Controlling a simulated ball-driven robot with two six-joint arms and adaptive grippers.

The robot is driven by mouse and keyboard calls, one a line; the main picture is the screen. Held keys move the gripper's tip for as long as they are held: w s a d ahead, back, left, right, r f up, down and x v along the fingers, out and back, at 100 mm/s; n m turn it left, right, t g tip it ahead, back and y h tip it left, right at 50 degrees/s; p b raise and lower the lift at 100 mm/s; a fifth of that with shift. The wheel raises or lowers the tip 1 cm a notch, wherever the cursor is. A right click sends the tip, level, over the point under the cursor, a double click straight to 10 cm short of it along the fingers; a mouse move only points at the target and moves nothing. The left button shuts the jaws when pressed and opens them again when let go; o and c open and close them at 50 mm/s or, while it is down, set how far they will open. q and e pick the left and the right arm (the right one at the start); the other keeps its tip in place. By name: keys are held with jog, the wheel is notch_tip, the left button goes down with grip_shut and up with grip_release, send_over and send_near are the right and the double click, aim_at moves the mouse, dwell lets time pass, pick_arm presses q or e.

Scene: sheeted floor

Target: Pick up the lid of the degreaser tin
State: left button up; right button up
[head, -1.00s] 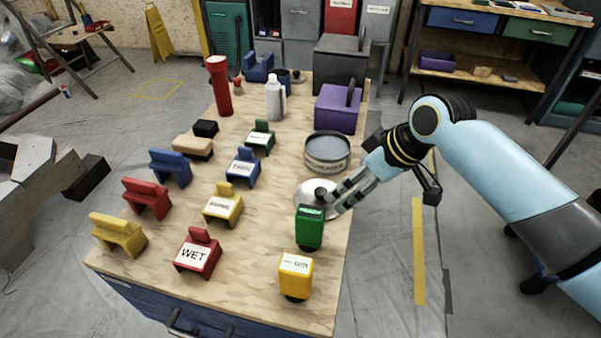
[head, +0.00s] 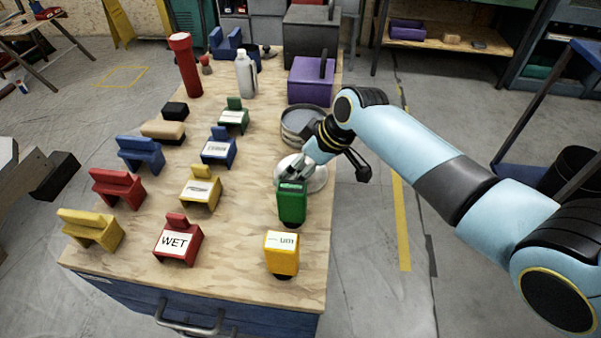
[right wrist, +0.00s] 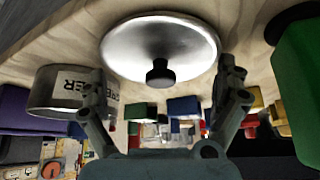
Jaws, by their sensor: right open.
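The lid (right wrist: 155,48) is a round, shiny metal disc with a black knob (right wrist: 160,73), lying on the wooden bench top. In the head view the lid (head: 316,176) is partly hidden by my right gripper (head: 290,177). The open degreaser tin (head: 300,125) stands just behind the lid; its label shows upside down on the tin (right wrist: 70,88) in the right wrist view. My right gripper (right wrist: 165,90) is open, with its fingers on either side of the knob and nothing held between them. I cannot tell whether the fingers touch the lid. My left gripper is not in view.
A green block (head: 292,203) stands close in front of the lid, and a yellow one (head: 282,254) nearer the front edge. Coloured label holders stand in rows to the left. A purple box (head: 311,80) is behind the tin. Bare wood (head: 240,235) lies between.

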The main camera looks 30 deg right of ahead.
jog(key=c, duration=1)
jog(key=shift+s, duration=0.1)
jog(key=shift+c, duration=0.9)
jog(key=shift+r, duration=0.1)
